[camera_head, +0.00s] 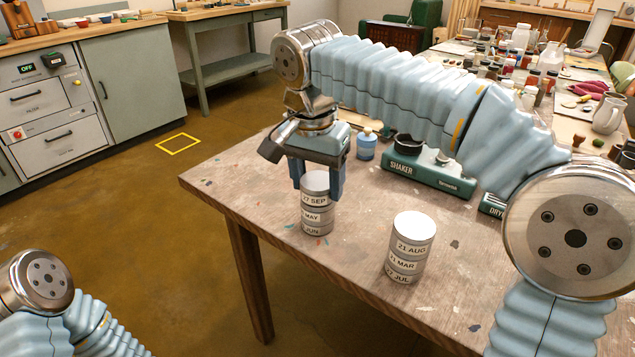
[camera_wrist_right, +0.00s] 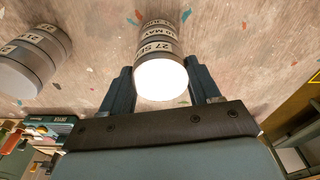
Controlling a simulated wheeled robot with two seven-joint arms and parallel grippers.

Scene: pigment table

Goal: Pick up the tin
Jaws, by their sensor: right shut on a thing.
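My right gripper (camera_head: 317,192) is over a stack of grey metal tins near the table's left corner. Its fingers are shut on the top tin (camera_head: 315,182), labelled "27 SEP", one finger on each side. The tins look stacked with no clear gap. In the right wrist view the pale lid of the top tin (camera_wrist_right: 161,80) lies between the dark blue fingers (camera_wrist_right: 160,72). My left arm shows at lower left, but its gripper is out of view.
A second stack of tins (camera_head: 410,246), with "21 AUG" on top, stands to the right. A green shaker (camera_head: 428,178) and a small blue bottle (camera_head: 367,146) are behind. The table front (camera_head: 350,256) is clear.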

